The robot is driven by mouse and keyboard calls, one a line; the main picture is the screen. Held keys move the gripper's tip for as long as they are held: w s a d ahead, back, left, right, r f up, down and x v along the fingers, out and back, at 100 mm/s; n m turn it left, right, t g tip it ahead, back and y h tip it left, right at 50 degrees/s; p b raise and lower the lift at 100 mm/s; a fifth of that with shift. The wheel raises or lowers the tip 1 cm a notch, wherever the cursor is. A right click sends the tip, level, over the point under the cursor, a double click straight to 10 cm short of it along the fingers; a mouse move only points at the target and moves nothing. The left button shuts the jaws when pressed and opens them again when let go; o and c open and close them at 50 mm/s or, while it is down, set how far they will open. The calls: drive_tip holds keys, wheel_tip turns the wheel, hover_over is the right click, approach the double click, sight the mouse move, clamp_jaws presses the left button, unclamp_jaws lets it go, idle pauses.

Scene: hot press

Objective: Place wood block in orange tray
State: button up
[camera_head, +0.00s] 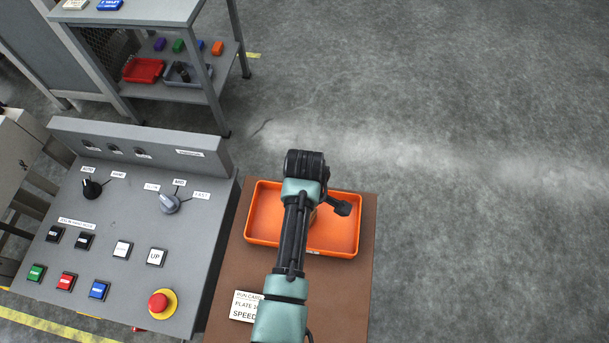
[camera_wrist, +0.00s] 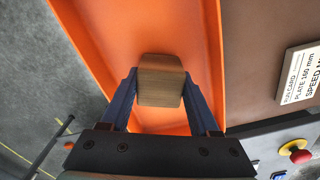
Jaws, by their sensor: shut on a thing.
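The wood block (camera_wrist: 160,80) is between the two blue fingers of my gripper (camera_wrist: 160,88) in the wrist view, and the fingers are shut on it. The orange tray (camera_wrist: 95,20) lies behind the block in that view, so the block is over the tray's inside. I cannot tell whether the block touches the tray floor. In the head view the orange tray (camera_head: 262,215) sits on a brown table, and my arm reaches over it. My arm hides the fingers and most of the block there.
The brown table (camera_head: 235,275) bears a white run card (camera_head: 245,306). A grey control panel (camera_head: 130,235) with a red stop button (camera_head: 158,302) stands at the left. A shelf (camera_head: 195,90) with a red tray (camera_head: 143,70) is at the back left. Open floor lies right.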

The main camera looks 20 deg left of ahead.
drive_tip(key=o, duration=1.4)
wheel_tip(320, 180, up, 12)
drive_tip(key=shift+r, duration=0.15)
